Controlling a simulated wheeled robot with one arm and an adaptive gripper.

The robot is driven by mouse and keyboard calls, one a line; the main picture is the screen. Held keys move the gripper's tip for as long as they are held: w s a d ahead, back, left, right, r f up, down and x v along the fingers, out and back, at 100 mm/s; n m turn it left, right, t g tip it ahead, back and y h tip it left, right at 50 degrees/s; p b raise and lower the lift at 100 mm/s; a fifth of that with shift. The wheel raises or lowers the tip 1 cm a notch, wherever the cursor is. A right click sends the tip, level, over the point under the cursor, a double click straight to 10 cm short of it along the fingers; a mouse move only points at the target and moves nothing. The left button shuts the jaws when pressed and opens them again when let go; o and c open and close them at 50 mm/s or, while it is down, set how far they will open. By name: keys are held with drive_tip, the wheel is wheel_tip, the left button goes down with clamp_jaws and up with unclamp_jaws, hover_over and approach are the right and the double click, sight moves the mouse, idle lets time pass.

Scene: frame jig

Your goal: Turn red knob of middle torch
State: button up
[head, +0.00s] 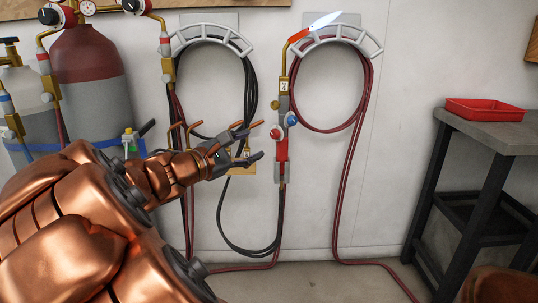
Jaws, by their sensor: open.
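My gripper (259,140) is open and empty, just left of the torch. Its fingers point right toward the red knob. The fingertips appear close to the knob, but I cannot tell the depth gap.
Gas cylinders (92,85) with gauges stand at the left. Black hoses (250,95) and red hoses (368,85) hang from wall hangers. Brass fittings (240,168) sit behind my gripper. A grey bench (480,130) with a red tray (486,109) stands at the right.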

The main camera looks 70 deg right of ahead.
sight(273, 135)
drive_tip(key=shift+b+x, duration=1.05)
drive_tip(key=shift+x, duration=3)
drive_tip(key=shift+w, duration=0.15)
clamp_jaws()
